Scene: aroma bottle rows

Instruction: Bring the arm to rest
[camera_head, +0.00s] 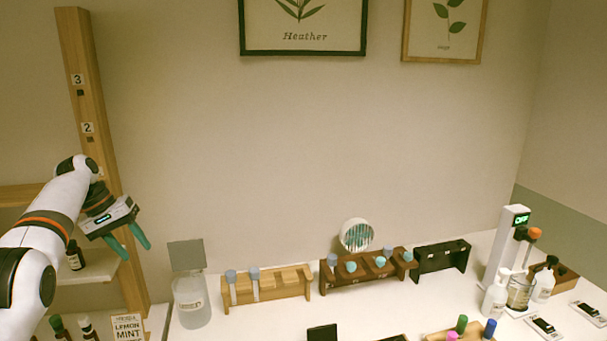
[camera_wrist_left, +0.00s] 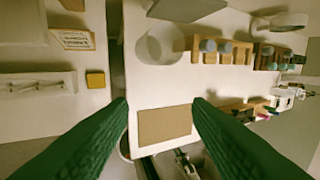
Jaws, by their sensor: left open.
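My left arm comes in from the left in the head view. Its gripper (camera_head: 132,243) has green fingers, which are apart with nothing between them. It hangs in the air in front of the wooden shelf post, to the left of the glass jar (camera_head: 191,302). In the left wrist view the two green fingers (camera_wrist_left: 160,105) are spread wide, with a brown rectangular pad (camera_wrist_left: 164,126) on the white table seen beyond them. My right gripper is not in view.
A wooden shelf (camera_head: 97,150) with small bottles stands at the left. Tube racks (camera_head: 267,288) line the table's back, with a dark rack (camera_head: 441,263) farther right. A white device (camera_head: 506,250) and pump bottles stand at the right. The air above the table is clear.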

